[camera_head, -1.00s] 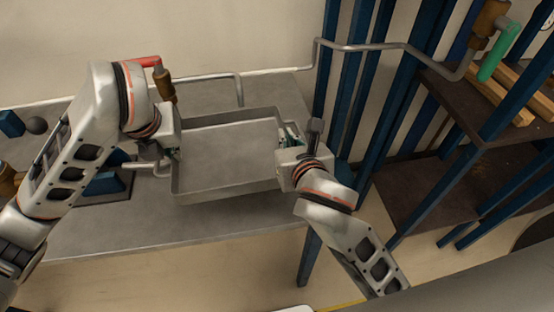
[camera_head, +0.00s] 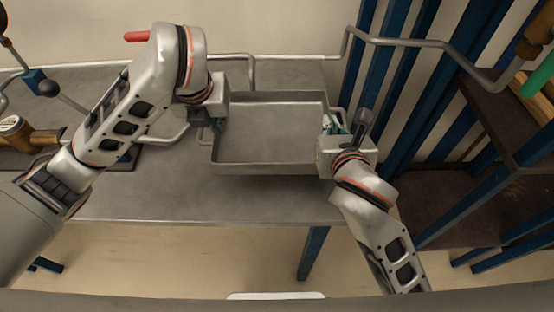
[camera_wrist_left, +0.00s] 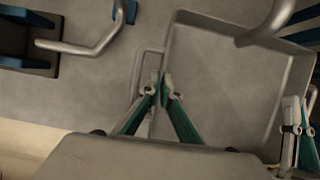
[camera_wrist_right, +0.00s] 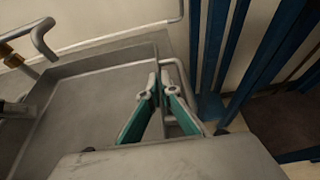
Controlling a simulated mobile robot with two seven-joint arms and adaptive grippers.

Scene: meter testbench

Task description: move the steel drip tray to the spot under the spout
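The steel drip tray (camera_head: 268,168) is a shallow grey rectangular pan, level at the bench, with a wire handle on each short side. My left gripper (camera_wrist_left: 163,82) is at its left side, with its fingers closed together at the left rim and handle (camera_wrist_left: 148,65). My right gripper (camera_wrist_right: 159,85) is at the right side, its fingers closed at the right rim and handle (camera_wrist_right: 185,85). Whether each grips the rim or the handle bar is unclear. The spout (camera_head: 252,78) is a bent steel pipe ending by the tray's back edge; it also shows over the tray in the left wrist view (camera_wrist_left: 270,25).
The grey bench (camera_head: 140,208) has free room in front of the tray. A red lever (camera_head: 137,37) is behind my left arm. Brass fittings and a blue block (camera_head: 34,80) stand at the left. Blue posts (camera_head: 395,75) and a dark shelf (camera_head: 460,205) are at the right.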

